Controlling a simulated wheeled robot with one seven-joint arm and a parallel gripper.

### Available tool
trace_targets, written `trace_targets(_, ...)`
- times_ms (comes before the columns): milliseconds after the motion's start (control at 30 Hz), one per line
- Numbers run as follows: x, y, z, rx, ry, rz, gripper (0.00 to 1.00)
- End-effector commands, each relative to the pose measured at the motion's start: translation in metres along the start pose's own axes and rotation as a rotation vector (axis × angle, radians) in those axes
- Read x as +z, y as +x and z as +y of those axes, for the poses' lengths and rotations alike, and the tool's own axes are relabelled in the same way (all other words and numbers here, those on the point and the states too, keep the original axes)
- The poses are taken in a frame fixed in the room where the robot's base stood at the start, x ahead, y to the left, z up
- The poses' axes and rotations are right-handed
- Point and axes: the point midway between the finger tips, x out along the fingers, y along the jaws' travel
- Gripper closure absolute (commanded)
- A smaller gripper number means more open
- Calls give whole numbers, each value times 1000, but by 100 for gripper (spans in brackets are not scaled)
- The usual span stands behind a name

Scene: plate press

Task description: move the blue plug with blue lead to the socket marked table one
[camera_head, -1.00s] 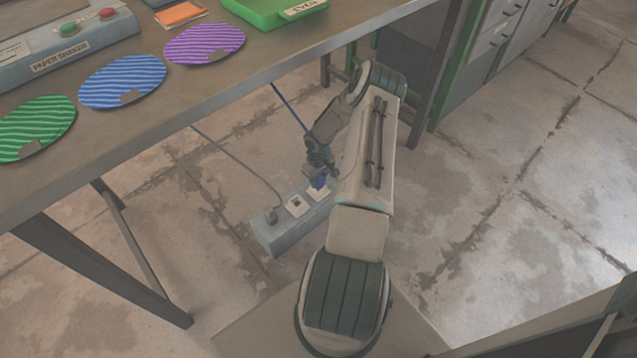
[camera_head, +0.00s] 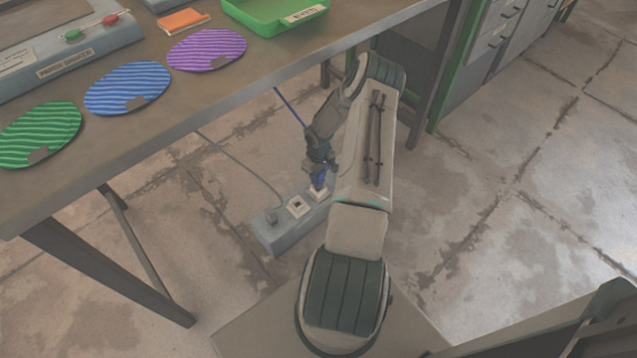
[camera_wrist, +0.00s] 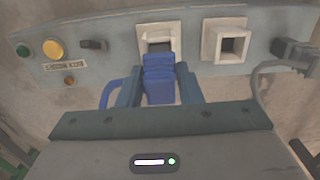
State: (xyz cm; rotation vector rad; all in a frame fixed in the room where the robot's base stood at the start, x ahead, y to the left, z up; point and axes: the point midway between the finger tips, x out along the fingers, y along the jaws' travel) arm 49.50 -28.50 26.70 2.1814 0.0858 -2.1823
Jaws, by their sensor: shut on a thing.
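The blue plug (camera_head: 318,179) is held in my gripper (camera_head: 319,170), just above a white-framed socket (camera_head: 319,194) on a grey socket strip (camera_head: 284,238) on the floor. In the wrist view, the blue plug (camera_wrist: 158,78) sits between my two fingers, in front of that socket (camera_wrist: 157,28), whose dark opening shows past the plug. I cannot tell whether its tip is still inside. The blue lead (camera_head: 288,104) runs up behind the table edge. An empty white socket (camera_head: 295,205) is beside it, also in the wrist view (camera_wrist: 228,42). No table one marking is readable.
A grey plug (camera_head: 271,216) with a grey lead sits at the strip's left end. The table (camera_head: 200,105) overhangs the floor behind, with its leg (camera_head: 105,270) at left. Cabinets (camera_head: 490,60) stand at back right.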

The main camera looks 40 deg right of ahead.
Motion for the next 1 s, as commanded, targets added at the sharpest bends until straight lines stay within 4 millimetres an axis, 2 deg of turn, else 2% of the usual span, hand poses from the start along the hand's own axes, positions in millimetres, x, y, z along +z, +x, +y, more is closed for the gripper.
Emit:
trace_targets(700, 0, -30, 0, 1, -1, 0, 91)
trace_targets(1000, 0, -33, 0, 1, 0, 1, 91)
